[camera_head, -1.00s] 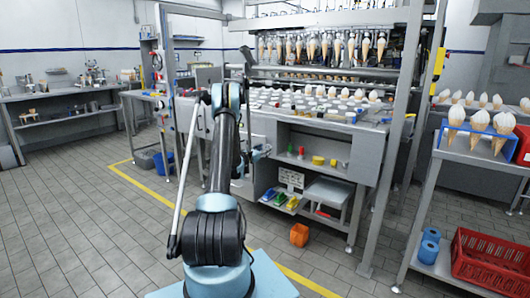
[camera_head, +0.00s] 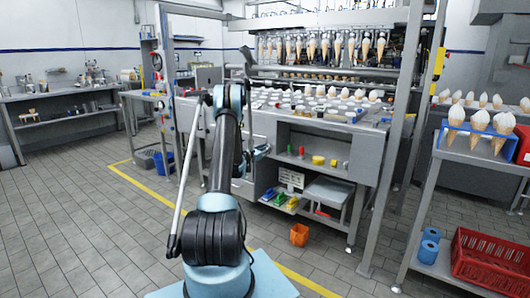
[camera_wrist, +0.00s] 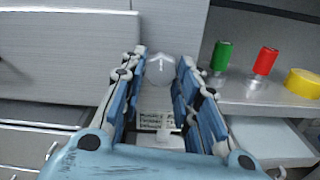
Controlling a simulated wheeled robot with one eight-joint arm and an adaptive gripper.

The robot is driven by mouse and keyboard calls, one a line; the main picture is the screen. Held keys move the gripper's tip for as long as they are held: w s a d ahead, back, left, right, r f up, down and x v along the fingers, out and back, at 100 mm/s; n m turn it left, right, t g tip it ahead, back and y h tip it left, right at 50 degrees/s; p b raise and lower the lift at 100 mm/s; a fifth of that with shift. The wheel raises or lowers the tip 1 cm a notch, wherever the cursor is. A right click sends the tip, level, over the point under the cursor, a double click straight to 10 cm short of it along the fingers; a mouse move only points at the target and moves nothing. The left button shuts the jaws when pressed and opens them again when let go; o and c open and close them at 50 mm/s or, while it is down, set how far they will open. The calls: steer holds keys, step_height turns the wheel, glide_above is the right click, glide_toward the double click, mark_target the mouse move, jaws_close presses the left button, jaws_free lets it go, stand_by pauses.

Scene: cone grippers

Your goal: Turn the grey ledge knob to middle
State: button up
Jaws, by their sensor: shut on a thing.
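The grey knob (camera_wrist: 160,69) shows in the wrist view between my fingertips, with a white arrow on its face pointing up in the picture. My gripper (camera_wrist: 163,60) is shut on it, one blue-and-grey finger on each side. The fingers cover its sides. In the head view my gripper (camera_head: 261,151) is small, at the left end of the machine's open shelf; the grey knob cannot be made out there.
An orange bin (camera_head: 299,235) is on the floor. A rack of cones and a red crate (camera_head: 485,258) stand right.

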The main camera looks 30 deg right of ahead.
steer(key=shift+m, duration=0.4)
steer(key=o, duration=1.1)
steer(key=shift+a, duration=0.1)
steer(key=v, duration=1.1)
steer(key=shift+s+a+f, duration=0.1)
steer(key=shift+s+a, duration=0.05)
steer(key=shift+a, duration=0.2)
